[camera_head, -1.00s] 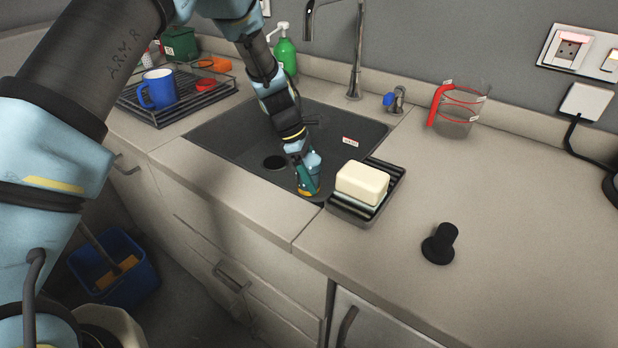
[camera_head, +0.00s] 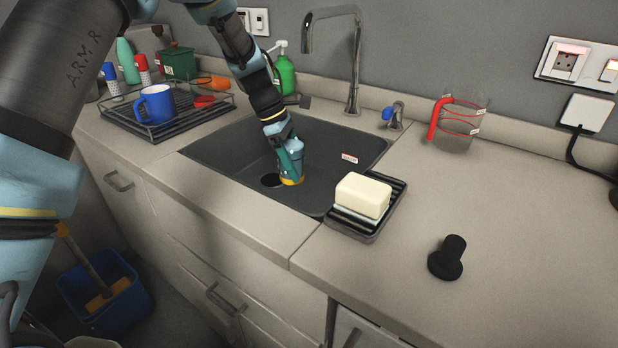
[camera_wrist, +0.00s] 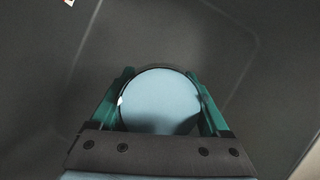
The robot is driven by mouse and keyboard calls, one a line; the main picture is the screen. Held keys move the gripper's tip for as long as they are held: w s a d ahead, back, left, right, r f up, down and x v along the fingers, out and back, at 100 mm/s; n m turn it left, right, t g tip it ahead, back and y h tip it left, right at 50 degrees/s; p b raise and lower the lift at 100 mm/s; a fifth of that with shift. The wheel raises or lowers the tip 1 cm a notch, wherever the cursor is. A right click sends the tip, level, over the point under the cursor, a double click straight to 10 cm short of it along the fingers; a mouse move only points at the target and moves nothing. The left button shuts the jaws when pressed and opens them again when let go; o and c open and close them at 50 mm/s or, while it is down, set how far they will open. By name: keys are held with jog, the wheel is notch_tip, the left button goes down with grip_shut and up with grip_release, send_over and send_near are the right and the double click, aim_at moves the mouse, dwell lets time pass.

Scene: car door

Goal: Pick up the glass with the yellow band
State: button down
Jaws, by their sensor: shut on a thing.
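The glass with the yellow band (camera_head: 291,181) is over the dark sink basin, with its yellow band showing at the bottom. My gripper (camera_head: 290,163) reaches down into the sink area and is shut on the glass. In the wrist view my gripper (camera_wrist: 160,105) has one green finger on each side of the round, pale blue top of the glass (camera_wrist: 160,100). The fingers hide part of its sides. I cannot tell whether its base touches the sink floor.
A soap dish (camera_head: 345,224) with a soap bar (camera_head: 362,195) stands at the sink's right front corner. A tall faucet (camera_head: 352,65) rises behind the sink. A drying rack (camera_head: 150,134) with a blue mug (camera_head: 155,104) is left. A jug (camera_head: 458,125) and black stopper (camera_head: 446,258) stand right.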

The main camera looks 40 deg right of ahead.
jog(key=w+a+b, duration=0.2)
jog(key=w+a, duration=0.1)
jog(key=w, duration=1.2)
jog(key=shift+a+b, duration=0.35)
jog(key=shift+a, duration=0.05)
jog(key=shift+s+r, duration=0.1)
jog(key=shift+r, duration=0.05)
